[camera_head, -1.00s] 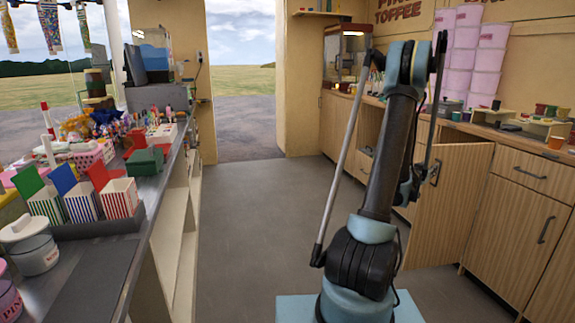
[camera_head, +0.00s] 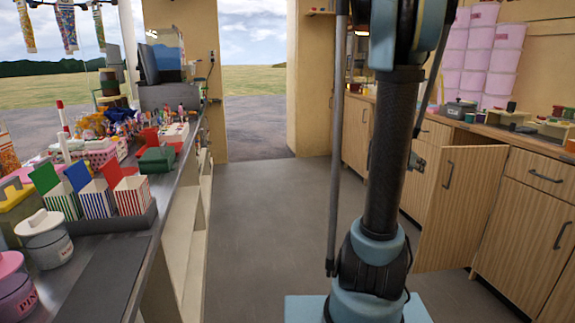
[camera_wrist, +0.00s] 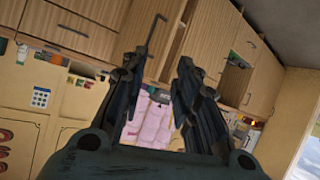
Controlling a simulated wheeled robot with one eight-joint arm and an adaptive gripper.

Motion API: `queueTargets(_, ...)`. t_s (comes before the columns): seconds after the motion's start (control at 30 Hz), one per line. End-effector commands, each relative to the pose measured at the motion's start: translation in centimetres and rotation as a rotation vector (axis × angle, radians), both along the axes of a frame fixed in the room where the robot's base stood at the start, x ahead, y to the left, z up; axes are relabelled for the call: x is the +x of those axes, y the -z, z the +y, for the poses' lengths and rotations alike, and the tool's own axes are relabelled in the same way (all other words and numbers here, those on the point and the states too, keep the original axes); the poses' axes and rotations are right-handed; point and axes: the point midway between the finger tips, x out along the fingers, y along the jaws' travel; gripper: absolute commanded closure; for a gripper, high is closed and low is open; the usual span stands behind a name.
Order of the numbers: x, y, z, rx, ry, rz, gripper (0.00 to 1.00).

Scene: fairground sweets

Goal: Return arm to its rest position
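My gripper (camera_wrist: 157,90) shows in the wrist view with its two dark fingers apart and nothing between them. Behind the gap are the pink tubs (camera_wrist: 150,118) and wooden cabinets, seen at a tilt. In the head view my arm stands nearly upright in the middle right, and its upper end runs out of the top of the picture. The gripper itself is not in the head view.
A counter (camera_head: 100,270) on the left bears striped boxes (camera_head: 95,200), lidded jars (camera_head: 45,240) and sweets. On the right, a cabinet door (camera_head: 455,205) stands open near my arm. Stacked pink tubs (camera_head: 480,60) stand behind. The floor (camera_head: 255,230) between is clear.

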Motion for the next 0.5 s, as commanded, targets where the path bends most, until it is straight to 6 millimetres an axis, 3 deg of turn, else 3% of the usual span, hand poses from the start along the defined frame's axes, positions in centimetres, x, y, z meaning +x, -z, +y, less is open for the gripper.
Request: queueTargets(0.5, -9.4, 3.0, 11.7, 0.198, -0.18, 0.293, 0.71)
